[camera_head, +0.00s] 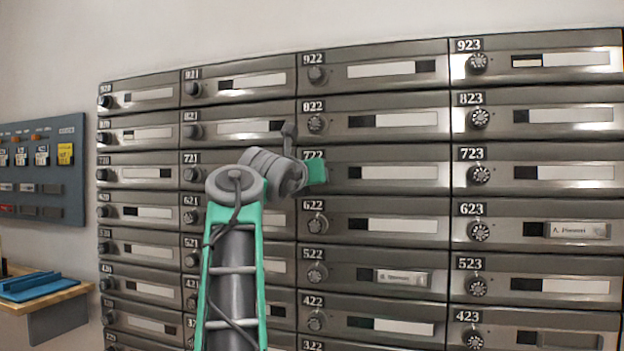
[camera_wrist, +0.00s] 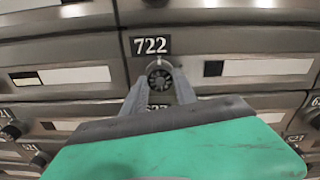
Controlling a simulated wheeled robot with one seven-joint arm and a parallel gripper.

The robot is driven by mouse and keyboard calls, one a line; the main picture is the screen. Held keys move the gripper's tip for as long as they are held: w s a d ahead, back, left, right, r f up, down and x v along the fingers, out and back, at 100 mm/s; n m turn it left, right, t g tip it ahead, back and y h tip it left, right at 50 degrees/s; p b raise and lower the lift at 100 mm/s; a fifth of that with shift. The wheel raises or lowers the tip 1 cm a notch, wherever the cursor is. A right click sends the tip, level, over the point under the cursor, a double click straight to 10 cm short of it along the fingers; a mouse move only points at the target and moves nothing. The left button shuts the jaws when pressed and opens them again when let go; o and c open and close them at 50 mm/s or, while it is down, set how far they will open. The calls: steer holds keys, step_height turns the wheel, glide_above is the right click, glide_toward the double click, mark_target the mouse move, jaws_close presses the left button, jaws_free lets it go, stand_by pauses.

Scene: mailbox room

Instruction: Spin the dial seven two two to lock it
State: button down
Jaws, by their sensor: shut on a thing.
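The 722 dial (camera_wrist: 160,76) is a small round dark knob with pale marks, right under the 722 label (camera_wrist: 151,45) in the wrist view. My gripper (camera_wrist: 160,84) reaches it with one finger on each side, and the fingers are shut on the dial. In the head view my gripper (camera_head: 318,175) is in front of the left end of the 722 box (camera_head: 400,173), and it hides the dial there. The exact number at the dial's mark is too small to read.
Metal mailboxes with dials fill the wall around it, among them the 822 dial (camera_head: 316,123) above and the 622 dial (camera_head: 317,224) below. A grey-blue panel (camera_head: 45,170) hangs at the left, over a wooden shelf (camera_head: 60,297) with a blue tray (camera_head: 40,286).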

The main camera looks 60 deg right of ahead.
steer(key=shift+m, duration=0.4)
steer(key=c, duration=1)
jaws_free()
steer(key=shift+o, duration=0.2)
steer(key=s+a+b, duration=0.1)
steer(key=a+b, duration=0.1)
steer(key=a, duration=0.5)
steer(key=shift+s+a, duration=0.15)
steer(key=shift+a, duration=0.2)
